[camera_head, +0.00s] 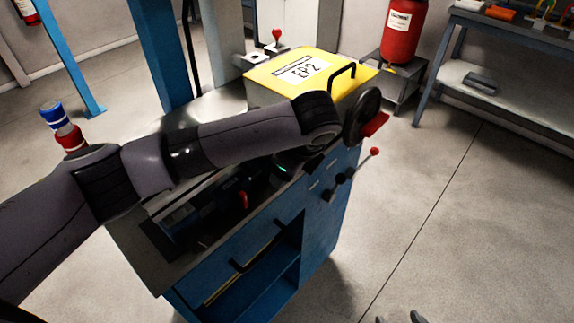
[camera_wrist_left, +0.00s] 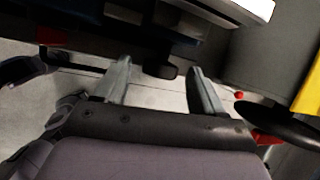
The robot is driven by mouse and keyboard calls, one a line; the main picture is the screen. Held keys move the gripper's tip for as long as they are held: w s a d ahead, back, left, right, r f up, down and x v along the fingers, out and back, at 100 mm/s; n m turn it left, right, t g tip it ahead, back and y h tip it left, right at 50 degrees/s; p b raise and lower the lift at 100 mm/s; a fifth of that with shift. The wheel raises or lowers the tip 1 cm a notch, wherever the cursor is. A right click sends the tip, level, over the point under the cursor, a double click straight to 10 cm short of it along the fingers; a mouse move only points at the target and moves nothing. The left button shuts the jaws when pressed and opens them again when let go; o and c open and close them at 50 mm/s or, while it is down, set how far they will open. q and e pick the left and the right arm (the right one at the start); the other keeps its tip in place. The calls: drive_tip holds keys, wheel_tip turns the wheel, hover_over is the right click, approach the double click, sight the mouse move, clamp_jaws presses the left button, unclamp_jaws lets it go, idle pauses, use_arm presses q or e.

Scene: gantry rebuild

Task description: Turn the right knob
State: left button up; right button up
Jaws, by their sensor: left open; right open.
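Small dark knobs (camera_head: 340,181) stick out from the front of the blue machine cabinet (camera_head: 325,230), near its right end. I cannot tell which is the right knob. My left arm reaches across the machine, and its gripper is mostly hidden behind the arm in the head view. In the left wrist view my left gripper (camera_wrist_left: 160,66) is open. A dark rounded part (camera_wrist_left: 158,69) shows between its fingers; I cannot tell whether it is a knob or touches them. My right gripper (camera_head: 400,318) shows only its fingertips at the bottom edge, open and away from the cabinet.
A black handwheel (camera_head: 362,113) with a red grip is close to my left wrist. A red-ball lever (camera_head: 374,152) juts out at the cabinet's right. A yellow cover (camera_head: 280,82) sits on top. The floor (camera_head: 440,220) to the right is clear.

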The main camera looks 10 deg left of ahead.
use_arm(q)
drive_tip(key=shift+x, duration=0.8)
drive_tip(key=c, duration=1.1)
drive_tip(key=shift+o, duration=0.2)
drive_tip(key=shift+d+r, duration=0.1)
drive_tip(key=shift+w+d+m+g+y, duration=0.1)
drive_tip(key=shift+w+m+g+y, duration=0.1)
drive_tip(key=shift+g+y, duration=0.45)
drive_tip(key=shift+w+m+g+y, duration=0.1)
drive_tip(key=shift+m+g+y, duration=0.1)
drive_tip(key=shift+g+y, duration=0.4)
drive_tip(key=shift+g, duration=0.25)
drive_tip(key=o, duration=1.1)
drive_tip(key=shift+c, duration=0.2)
